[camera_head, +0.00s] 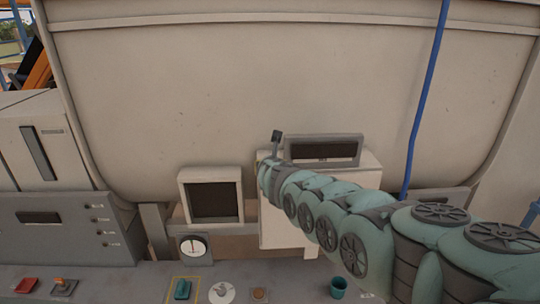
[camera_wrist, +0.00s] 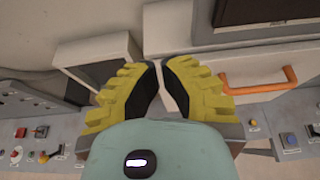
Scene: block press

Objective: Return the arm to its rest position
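My arm (camera_head: 345,235) stretches from the lower right of the head view toward the machine panel, its far end in front of a beige box. The fingers are hidden behind the arm there. In the wrist view my gripper (camera_wrist: 160,64) shows two yellow ribbed fingers with dark pads, leaning inward with their tips nearly together. Nothing shows between them.
A teal cup (camera_head: 338,287) stands near the arm on the grey console. A dial gauge (camera_head: 194,247), a dark screen (camera_head: 212,200) and a teal control (camera_head: 182,289) are to its left. A blue pipe (camera_head: 426,95) runs down behind the arm. An orange handle (camera_wrist: 285,82) shows in the wrist view.

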